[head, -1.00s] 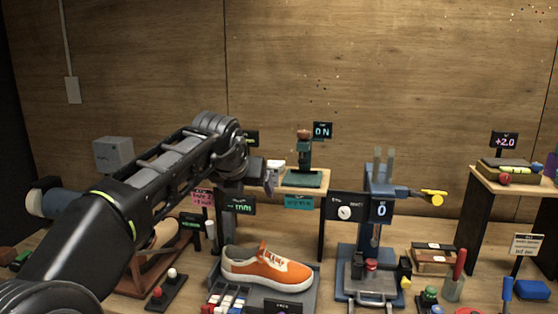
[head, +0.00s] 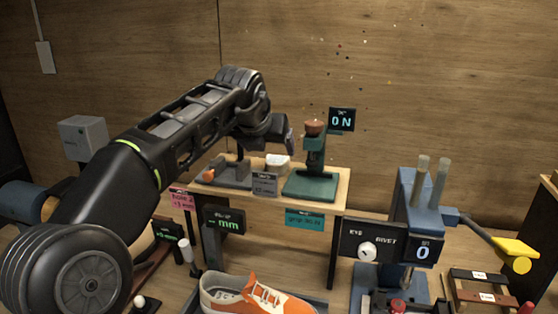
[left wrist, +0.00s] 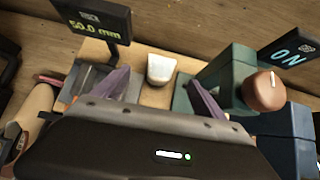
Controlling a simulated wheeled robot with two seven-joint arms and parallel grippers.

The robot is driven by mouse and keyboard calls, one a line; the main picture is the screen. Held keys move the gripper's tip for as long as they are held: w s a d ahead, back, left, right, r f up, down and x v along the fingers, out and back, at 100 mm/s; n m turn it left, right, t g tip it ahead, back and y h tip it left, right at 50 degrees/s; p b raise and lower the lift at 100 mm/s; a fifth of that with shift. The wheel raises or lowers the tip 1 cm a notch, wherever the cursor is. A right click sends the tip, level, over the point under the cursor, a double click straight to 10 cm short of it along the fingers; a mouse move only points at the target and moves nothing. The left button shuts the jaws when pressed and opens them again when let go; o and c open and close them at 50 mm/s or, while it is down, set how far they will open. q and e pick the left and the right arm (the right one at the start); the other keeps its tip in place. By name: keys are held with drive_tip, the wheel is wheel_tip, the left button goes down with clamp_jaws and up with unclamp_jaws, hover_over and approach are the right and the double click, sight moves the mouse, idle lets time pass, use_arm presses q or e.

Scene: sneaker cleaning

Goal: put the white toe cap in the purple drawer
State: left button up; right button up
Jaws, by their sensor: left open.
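The white toe cap (head: 277,162) stands on the wooden shelf (head: 341,186), between a grey stand and a green press. In the left wrist view the white toe cap (left wrist: 160,69) shows between and beyond the two purple fingers. My left gripper (head: 289,138) is open and empty, above and close to the cap. It also shows in the left wrist view (left wrist: 160,90). I cannot tell its exact height over the cap. The purple drawer and my right gripper are not in view.
The green press (head: 312,178) with a brown knob stands just right of the cap. The grey stand (head: 230,172) is on its left, and a small grey sign (head: 265,185) is in front. An orange sneaker (head: 255,297) sits below the shelf. A blue eyelet machine (head: 408,215) is at right.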

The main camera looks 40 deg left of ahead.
sight(276, 159)
use_arm(q)
drive_tip(key=shift+s, duration=0.1)
drive_tip(key=shift+x, duration=1.3)
drive_tip(key=p+x, duration=0.1)
drive_tip(key=x, duration=0.4)
drive_tip(key=shift+d+f, duration=0.1)
drive_tip(key=c, duration=1.6)
